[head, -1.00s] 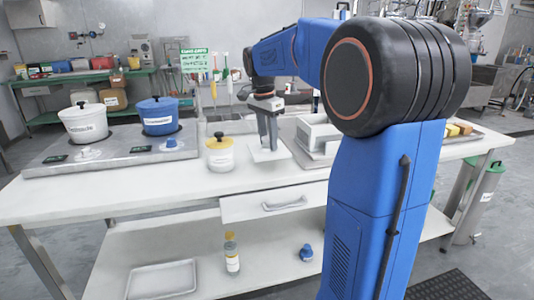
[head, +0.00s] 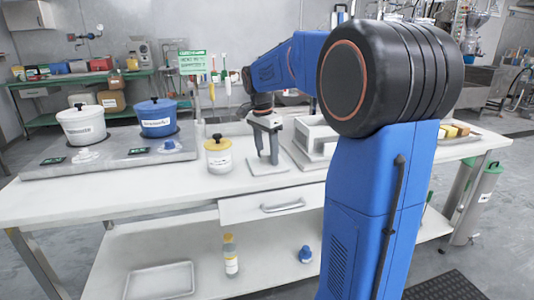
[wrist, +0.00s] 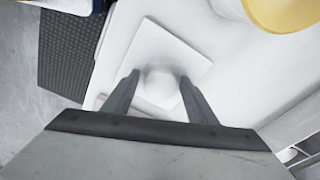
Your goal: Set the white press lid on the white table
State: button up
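The white press lid (head: 267,168) is a square white plate that lies flat on the white table (head: 120,205), left of the white press (head: 318,138). In the wrist view the lid (wrist: 148,48) shows a round white knob in its middle. My gripper (head: 268,158) points down over the lid. In the wrist view my gripper (wrist: 160,75) has its fingers spread on both sides of the knob, with gaps between them and it. The lid's underside is hidden.
A white pot with a yellow lid (head: 218,155) stands close left of the press lid. A white pot (head: 83,126) and a blue pot (head: 157,118) stand on a grey unit at the left. The table's front strip is clear.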

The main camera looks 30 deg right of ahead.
aim_at(263, 153)
jog(key=shift+r, duration=0.1)
notch_tip(263, 153, up, 12)
jog(key=a, duration=0.2)
jog(key=s+a+f+n+t, duration=0.1)
jog(key=s+a+f+n, duration=0.3)
jog(key=s, duration=0.4)
jog(key=s+a+f+n+t, duration=0.1)
jog(key=s+a+f+n, duration=0.3)
jog(key=s, duration=0.5)
jog(key=s+a+f+n+t, duration=0.1)
jog(key=s+a+f+n, duration=0.2)
jog(key=s+f, duration=0.3)
jog(key=s+a+f+n+t+y, duration=0.1)
jog(key=s+a+f+n, duration=0.1)
jog(key=s+f+n, duration=0.3)
notch_tip(263, 153, down, 2)
jog(key=shift+s+a+n+t, duration=0.3)
jog(key=shift+s+a, duration=0.1)
jog(key=shift+s, duration=0.7)
